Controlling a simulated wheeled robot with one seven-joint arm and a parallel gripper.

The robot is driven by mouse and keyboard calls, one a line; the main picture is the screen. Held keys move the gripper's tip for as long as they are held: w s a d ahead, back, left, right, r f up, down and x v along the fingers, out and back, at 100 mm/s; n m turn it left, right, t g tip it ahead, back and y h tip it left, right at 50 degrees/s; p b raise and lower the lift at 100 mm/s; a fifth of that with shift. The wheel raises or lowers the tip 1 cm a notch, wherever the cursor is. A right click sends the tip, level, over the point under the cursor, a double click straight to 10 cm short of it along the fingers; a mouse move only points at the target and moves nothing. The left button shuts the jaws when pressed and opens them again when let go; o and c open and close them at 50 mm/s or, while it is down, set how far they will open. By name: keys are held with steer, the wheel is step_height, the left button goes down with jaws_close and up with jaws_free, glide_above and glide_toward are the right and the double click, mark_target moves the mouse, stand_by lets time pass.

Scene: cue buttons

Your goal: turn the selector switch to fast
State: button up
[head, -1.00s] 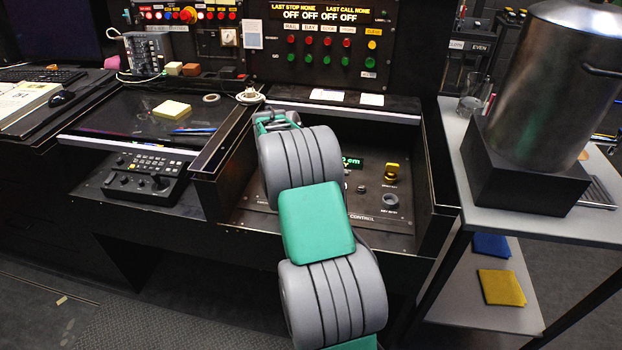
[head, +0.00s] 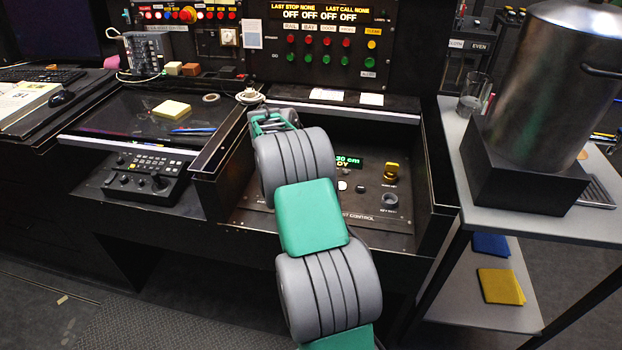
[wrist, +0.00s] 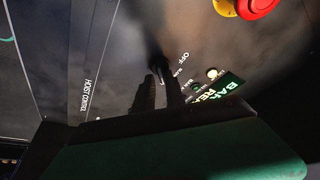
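The selector switch is probably the small dark knob (wrist: 155,67) beside the printed word OFF in the wrist view. It is blurred and shaded there, so its pointing direction cannot be told. My gripper (wrist: 157,79) shows as two dark fingers close together, with their tips at this knob. Whether they touch or clamp it is unclear. In the head view my own arm hides the switch and the fingertips above the hoist control panel (head: 290,222).
Raised walls flank the panel. A steel pot (head: 555,85) stands farther right.

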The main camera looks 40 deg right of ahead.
steer(key=shift+o, duration=1.4)
steer(key=shift+a, duration=0.1)
steer(key=shift+w+a, duration=0.1)
steer(key=v, duration=0.7)
steer(key=shift+r+p, duration=0.4)
steer(key=shift+a, duration=0.1)
